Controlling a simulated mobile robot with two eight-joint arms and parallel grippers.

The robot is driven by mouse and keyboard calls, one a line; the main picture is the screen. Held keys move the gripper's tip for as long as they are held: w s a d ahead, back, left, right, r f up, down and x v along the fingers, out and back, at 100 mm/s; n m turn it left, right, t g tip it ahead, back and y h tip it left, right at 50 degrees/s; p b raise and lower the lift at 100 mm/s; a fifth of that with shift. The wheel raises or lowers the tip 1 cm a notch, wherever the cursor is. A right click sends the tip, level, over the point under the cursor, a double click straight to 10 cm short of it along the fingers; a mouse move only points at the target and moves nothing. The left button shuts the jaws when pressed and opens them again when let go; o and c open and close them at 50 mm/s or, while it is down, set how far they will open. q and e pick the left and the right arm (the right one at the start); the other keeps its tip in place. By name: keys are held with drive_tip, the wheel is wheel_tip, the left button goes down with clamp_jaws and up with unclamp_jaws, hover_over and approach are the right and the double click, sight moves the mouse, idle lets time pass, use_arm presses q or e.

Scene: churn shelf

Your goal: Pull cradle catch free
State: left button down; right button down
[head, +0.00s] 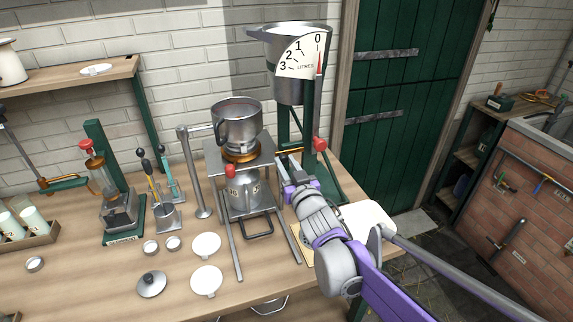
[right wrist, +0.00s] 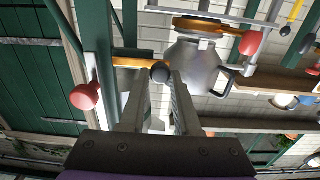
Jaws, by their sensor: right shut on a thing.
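The catch is a brass bar (right wrist: 133,62) with a black ball knob (right wrist: 160,73) at its end. In the head view the brass bar (head: 291,151) runs between the metal stand (head: 211,153) and the green post (head: 309,115). My right gripper (right wrist: 156,84) has its fingertips on both sides of the black knob and is shut on it. In the head view the right gripper (head: 283,166) reaches in beside the stand, and its fingers partly hide the catch. My left gripper is not in view.
A steel pot (head: 238,122) sits on the stand, with a metal can (head: 247,189) below. A dial-marked bucket (head: 302,60) stands on the green frame. Red knobs (head: 320,144) stick out nearby.

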drive_tip(key=shift+s+a, duration=0.1)
drive_tip(key=shift+a, duration=0.05)
drive_tip(key=c, duration=0.9)
unclamp_jaws()
drive_tip(key=shift+o, duration=1.4)
drive_tip(key=shift+a, duration=0.15)
drive_tip(key=b+v, duration=0.1)
drive_tip(key=v, duration=1)
